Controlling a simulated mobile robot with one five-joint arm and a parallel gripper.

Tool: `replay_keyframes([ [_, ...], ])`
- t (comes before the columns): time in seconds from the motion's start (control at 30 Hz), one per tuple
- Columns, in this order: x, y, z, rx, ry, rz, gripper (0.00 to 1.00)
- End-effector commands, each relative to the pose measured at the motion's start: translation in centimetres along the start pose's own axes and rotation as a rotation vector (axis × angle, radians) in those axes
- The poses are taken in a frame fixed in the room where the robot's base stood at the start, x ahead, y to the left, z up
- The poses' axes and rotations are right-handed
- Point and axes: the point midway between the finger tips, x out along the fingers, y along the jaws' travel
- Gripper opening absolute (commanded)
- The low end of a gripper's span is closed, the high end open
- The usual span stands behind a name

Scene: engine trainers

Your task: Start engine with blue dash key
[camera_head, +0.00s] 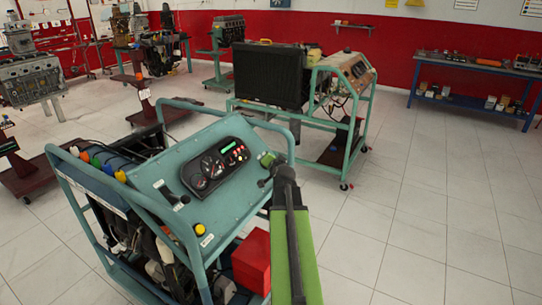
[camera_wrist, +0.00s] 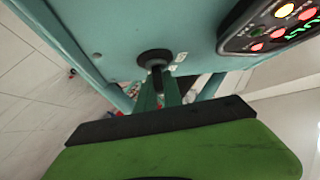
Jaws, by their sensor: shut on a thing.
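The blue-teal dash panel (camera_head: 150,185) tops the near engine trainer in the head view. Its black gauge cluster (camera_head: 215,165) has a lit green display. In the wrist view the cluster (camera_wrist: 275,25) shows red, yellow and green lights. A round black key switch (camera_wrist: 154,56) sits on the dash panel (camera_wrist: 110,30), with a dark key (camera_wrist: 157,76) standing out of it. My gripper (camera_wrist: 160,92) is shut on this key. In the head view my gripper (camera_head: 268,168) is at the panel's right edge, and the key is hidden there.
Teal frame tubes (camera_head: 235,108) surround the panel. A yellow knob (camera_head: 199,229) and a black lever (camera_head: 172,198) stand on it. A red box (camera_head: 252,262) is below. A second trainer (camera_head: 345,75) stands behind; the floor to the right is clear.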

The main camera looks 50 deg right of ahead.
Motion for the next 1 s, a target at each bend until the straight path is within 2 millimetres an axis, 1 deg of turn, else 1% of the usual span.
replay_keyframes([
  [0.03, -0.1, -0.33, 0.2, 0.014, -0.012, 0.019, 0.0],
  [0.33, 0.01, -0.14, 0.38, 0.086, -0.011, 0.098, 0.0],
  [0.87, 0.06, -0.09, 0.54, 0.104, -0.011, 0.112, 0.0],
  [0.9, 0.06, -0.1, 0.55, 0.104, -0.012, 0.112, 0.15],
  [1.0, 0.06, -0.11, 0.54, 0.103, -0.011, 0.112, 0.28],
])
